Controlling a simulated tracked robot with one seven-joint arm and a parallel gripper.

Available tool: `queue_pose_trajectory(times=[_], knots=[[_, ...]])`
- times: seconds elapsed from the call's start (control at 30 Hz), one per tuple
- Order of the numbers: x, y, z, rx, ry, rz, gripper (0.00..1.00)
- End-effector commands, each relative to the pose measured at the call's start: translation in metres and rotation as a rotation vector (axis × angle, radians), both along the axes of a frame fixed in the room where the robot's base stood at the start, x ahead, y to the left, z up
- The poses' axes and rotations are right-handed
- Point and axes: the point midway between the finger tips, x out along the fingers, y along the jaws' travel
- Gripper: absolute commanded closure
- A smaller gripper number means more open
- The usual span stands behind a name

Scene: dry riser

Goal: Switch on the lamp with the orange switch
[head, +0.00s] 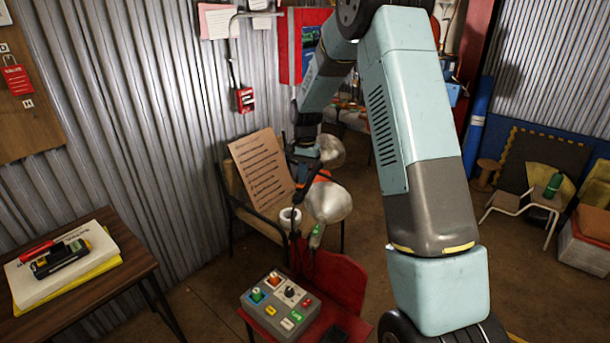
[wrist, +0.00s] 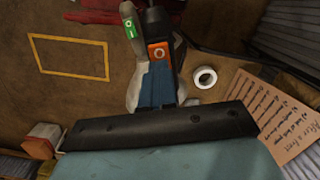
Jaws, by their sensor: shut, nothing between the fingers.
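In the head view two silvery lamp heads show, one upper (head: 331,150) and one lower (head: 328,202); no glow is clear on either. In the head view the fingers are small and dark against the lamps.
A grey control box (head: 280,305) with coloured buttons sits on a red seat at the front. A white tape roll (head: 290,217) and a written cardboard sheet (head: 263,172) are beside the lamps. A wooden table (head: 110,260) stands at left.

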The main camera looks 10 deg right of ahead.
Motion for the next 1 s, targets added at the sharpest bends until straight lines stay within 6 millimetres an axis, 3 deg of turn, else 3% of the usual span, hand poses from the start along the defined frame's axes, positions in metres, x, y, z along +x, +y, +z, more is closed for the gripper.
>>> queue_pose_trajectory(times=[0.03,0.27,0.7,1.0], knots=[[-0.015,0.008,-0.013,0.005,0.046,0.011,1.0],[-0.011,0.008,0.004,0.007,0.033,0.011,1.0],[0.005,-0.006,0.091,0.002,0.001,-0.001,1.0],[0.008,-0.008,0.131,0.001,0.0,-0.001,1.0]])
